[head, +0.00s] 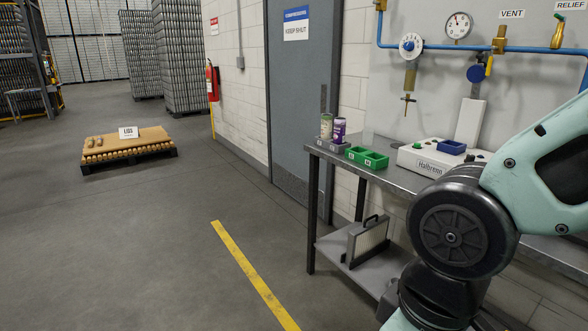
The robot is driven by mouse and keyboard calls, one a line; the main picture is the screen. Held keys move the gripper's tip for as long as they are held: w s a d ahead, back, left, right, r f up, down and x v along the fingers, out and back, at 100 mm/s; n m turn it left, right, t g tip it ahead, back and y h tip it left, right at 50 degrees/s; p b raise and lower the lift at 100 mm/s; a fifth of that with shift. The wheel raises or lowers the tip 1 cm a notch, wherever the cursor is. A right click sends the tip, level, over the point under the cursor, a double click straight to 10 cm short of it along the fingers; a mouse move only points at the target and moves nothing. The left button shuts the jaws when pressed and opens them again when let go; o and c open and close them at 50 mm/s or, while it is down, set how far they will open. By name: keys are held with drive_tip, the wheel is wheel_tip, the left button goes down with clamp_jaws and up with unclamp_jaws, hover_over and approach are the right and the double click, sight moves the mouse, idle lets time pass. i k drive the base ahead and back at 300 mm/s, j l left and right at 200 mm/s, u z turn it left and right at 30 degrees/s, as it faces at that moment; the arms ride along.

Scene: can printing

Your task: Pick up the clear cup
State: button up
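A faint, see-through upright shape (368,138) stands at the back of the metal table, behind the green bins; it may be the clear cup, but it is too small and pale to be sure. My gripper is out of view. Only part of my arm shows at the right, in front of the table, and it hides the table's right part.
The table (402,180) bears a purple can (339,130), a pale can (326,127), green bins (375,160) and a white machine (424,160) with a blue tray (452,147). A case (367,243) stands on the lower shelf.

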sight(368, 134)
drive_tip(key=i, duration=2.9)
drive_tip(key=i+u, duration=0.2)
drive_tip(key=k, duration=0.05)
